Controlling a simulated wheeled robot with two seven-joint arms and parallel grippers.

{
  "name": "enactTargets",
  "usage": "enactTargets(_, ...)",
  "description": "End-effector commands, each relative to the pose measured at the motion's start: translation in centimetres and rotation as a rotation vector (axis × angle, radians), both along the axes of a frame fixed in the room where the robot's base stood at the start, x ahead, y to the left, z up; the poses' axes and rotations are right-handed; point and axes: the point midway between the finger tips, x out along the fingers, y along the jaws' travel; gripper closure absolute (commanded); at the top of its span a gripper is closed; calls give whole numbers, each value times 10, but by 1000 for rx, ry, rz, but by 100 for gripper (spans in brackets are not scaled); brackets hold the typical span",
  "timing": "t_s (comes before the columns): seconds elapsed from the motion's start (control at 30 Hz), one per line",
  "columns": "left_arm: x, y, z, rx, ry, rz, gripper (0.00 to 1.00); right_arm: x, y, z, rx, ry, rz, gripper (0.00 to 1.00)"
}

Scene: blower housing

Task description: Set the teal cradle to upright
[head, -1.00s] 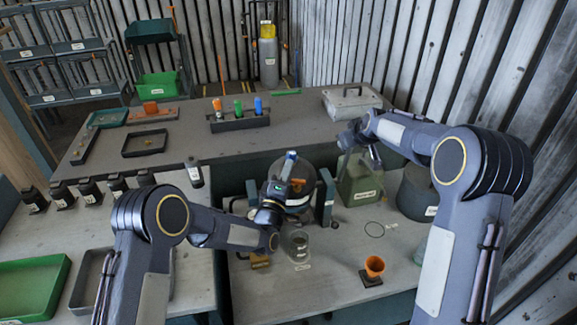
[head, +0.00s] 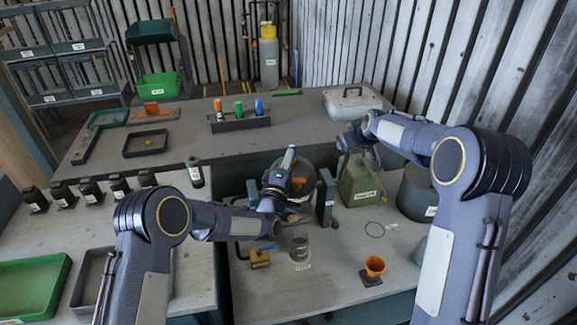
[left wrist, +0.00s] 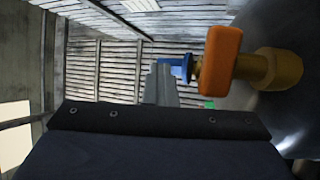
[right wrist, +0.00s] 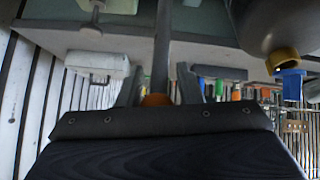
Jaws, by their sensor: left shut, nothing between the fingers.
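The teal cradle (head: 326,199) stands on the right bench, its dark teal side uprights around the round grey housing (head: 310,172). My left arm hides much of it, so its tilt is unclear. My left gripper (head: 290,157) is shut and empty in front of the housing; its closed fingers also show in the left wrist view (left wrist: 163,85). There, an orange handle (left wrist: 221,61) on a brass fitting is close on the right, with a blue part (left wrist: 180,68) by the fingertips.
A brass block (head: 260,258), a clear jar (head: 299,247) and an orange cup (head: 375,266) stand in front of the cradle. A dark round container (head: 416,194) is at the right. The back table carries a rack of coloured items (head: 240,121).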

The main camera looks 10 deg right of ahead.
Motion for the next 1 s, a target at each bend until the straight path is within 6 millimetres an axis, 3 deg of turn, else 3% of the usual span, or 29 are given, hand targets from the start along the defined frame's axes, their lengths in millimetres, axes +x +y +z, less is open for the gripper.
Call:
enactTargets(0.03, 0, 1, -16, 16, 31, -1, 100, -2, 4, -5, 5, 10, 5, 64)
enactTargets(0.13, 0, 0, -15, 15, 28, -2, 100, -1, 3, -4, 4, 7, 4, 52)
enactTargets(0.53, -1, -1, -10, 12, 20, -4, 100, -7, 1, 9, 2, -3, 2, 52)
enactTargets(1.0, -1, -1, -8, 10, 17, -4, 100, -73, 1, 73, 2, -3, 3, 52)
